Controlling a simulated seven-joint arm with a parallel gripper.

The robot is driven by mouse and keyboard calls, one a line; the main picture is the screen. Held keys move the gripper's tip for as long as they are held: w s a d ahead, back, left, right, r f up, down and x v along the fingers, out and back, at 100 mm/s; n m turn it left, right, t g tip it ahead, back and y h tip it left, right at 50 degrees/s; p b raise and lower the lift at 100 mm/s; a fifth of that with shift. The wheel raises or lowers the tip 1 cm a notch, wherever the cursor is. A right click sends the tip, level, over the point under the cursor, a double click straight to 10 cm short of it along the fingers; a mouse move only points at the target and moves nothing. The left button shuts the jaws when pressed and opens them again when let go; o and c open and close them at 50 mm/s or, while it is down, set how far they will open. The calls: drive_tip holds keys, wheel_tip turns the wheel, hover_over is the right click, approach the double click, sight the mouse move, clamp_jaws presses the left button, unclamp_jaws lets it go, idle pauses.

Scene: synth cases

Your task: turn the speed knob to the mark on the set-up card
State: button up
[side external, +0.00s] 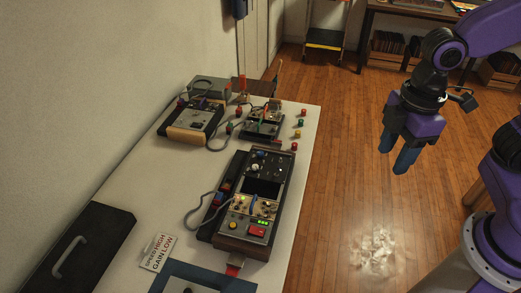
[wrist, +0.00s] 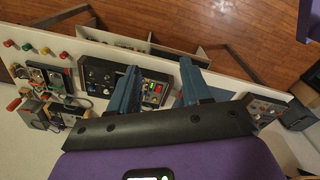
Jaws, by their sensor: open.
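A wood-sided control panel (side external: 248,226) stands on the white table, with several knobs, a dark screen, green lights and a red button. I cannot tell which knob is the speed knob. The set-up card (side external: 158,252) lies left of the panel and reads "SPEED HIGH GAIN LOW", with HIGH in red. My gripper (side external: 394,162) is open and empty, right of the table in the side view and apart from the panel. In the wrist view, the panel (wrist: 100,74) shows behind and between the blue fingers (wrist: 159,64), which hide part of it.
A second device (side external: 193,118) and a smaller one (side external: 263,122) stand at the table's far end. Several coloured buttons (side external: 301,124) line its right edge there. A black case with a handle (side external: 85,250) lies at the near left. Cables run beside the panel.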

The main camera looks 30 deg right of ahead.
drive_tip(key=w+a+n, duration=0.2)
drive_tip(key=w+a, duration=0.5)
drive_tip(key=w, duration=0.5)
drive_tip(key=n, duration=0.6)
hover_over(261, 153)
wheel_tip(261, 153, down, 9)
wheel_tip(261, 153, down, 17)
drive_tip(key=shift+w+f, duration=0.1)
clamp_jaws()
